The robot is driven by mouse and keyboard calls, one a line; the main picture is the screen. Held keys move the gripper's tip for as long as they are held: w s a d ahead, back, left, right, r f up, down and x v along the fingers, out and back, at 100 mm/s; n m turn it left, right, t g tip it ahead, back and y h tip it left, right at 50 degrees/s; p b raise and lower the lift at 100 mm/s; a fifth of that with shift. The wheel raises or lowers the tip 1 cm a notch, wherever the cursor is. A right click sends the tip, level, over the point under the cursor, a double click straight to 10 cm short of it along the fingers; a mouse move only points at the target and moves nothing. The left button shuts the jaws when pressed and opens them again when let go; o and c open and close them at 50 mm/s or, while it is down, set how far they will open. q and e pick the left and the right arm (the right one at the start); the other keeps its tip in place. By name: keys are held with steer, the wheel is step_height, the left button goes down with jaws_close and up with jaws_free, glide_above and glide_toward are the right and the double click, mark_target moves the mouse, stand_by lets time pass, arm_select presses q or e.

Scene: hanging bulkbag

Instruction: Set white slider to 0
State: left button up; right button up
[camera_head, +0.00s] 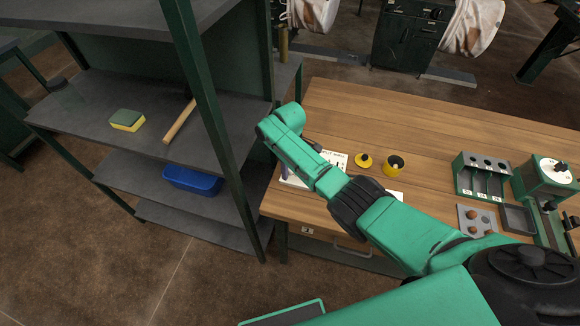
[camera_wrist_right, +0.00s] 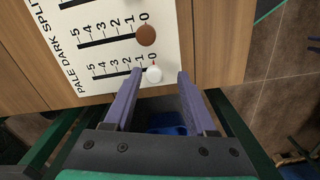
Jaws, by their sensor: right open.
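The white slider (camera_wrist_right: 153,74) is a small round knob on a printed scale board (camera_wrist_right: 110,50) in the right wrist view. It stands at the 0 end of its scale, level with the 0 mark. My right gripper (camera_wrist_right: 163,77) is open, with its purple fingertips on either side of the white slider. The knob looks closer to the left finger in that view; contact cannot be told. In the head view the board (camera_head: 333,158) is partly hidden by my right arm, and the slider cannot be made out. My left gripper is not in view.
A brown slider (camera_wrist_right: 146,36) stands near 0 on the neighbouring scale. On the wooden table (camera_head: 430,125) are a yellow lid (camera_head: 364,160), a yellow cup (camera_head: 394,165) and a green rack (camera_head: 482,176). A dark shelf unit (camera_head: 100,110) stands left of the table.

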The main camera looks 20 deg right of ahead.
mark_target(290, 171)
steer(key=shift+r, duration=0.15)
steer(key=shift+r, duration=0.35)
step_height(290, 171, up, 14)
steer(key=shift+f+b, duration=0.2)
steer(key=shift+b, duration=0.25)
steer(key=shift+f, duration=0.1)
